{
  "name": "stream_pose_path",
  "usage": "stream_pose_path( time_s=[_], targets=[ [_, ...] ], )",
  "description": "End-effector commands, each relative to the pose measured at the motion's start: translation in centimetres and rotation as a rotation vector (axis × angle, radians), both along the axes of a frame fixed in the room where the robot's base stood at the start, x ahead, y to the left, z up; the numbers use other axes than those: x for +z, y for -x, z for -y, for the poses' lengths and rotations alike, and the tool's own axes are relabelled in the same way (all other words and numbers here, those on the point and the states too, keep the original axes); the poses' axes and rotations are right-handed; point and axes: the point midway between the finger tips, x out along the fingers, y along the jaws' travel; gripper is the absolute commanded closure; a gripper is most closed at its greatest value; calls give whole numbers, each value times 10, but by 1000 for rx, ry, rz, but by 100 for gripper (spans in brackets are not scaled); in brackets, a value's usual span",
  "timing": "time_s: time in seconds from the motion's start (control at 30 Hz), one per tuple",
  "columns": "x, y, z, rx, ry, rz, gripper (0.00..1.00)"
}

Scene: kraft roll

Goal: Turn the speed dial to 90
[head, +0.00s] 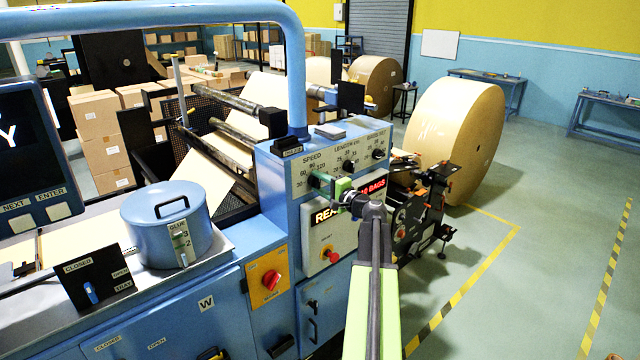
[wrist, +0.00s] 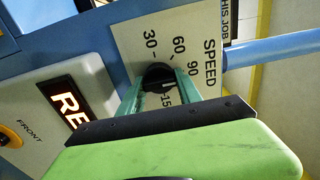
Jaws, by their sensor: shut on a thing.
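The speed dial (wrist: 156,74) is a small black knob on a pale plate marked SPEED (wrist: 208,55), with 30, 60, 90 and a partly covered further number around it. In the head view the dial (head: 315,180) is at the left end of the control panel. My gripper (wrist: 160,80) is shut on the dial, one green finger on each side. In the head view my gripper (head: 328,185) reaches the panel from the right. The fingers hide part of the knob, and I cannot tell which number its pointer faces.
Two more dials, LENGTH (head: 348,166) and one at the far right (head: 379,154), sit on the same panel. Below are a lit red display (head: 372,188) and a red button (head: 332,256). A blue tube (head: 296,70) rises above. Open floor lies to the right.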

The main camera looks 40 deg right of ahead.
Motion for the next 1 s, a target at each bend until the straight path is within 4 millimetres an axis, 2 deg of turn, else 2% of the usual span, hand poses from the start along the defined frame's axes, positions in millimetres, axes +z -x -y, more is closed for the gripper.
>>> stream_pose_path(
  time_s=[0.13, 0.17, 0.3, 0.67, 0.77, 1.0],
  targets=[
    [-1, 0, -1, 3, 3, -2, 100],
    [-1, 0, -1, 3, 3, -2, 55],
    [-1, 0, -1, 2, 3, -2, 37],
    [0, 6, -1, 0, 2, -1, 37],
    [0, 22, -2, -2, 2, -1, 37],
    [0, 89, -8, -3, 2, -1, 37]
  ],
)
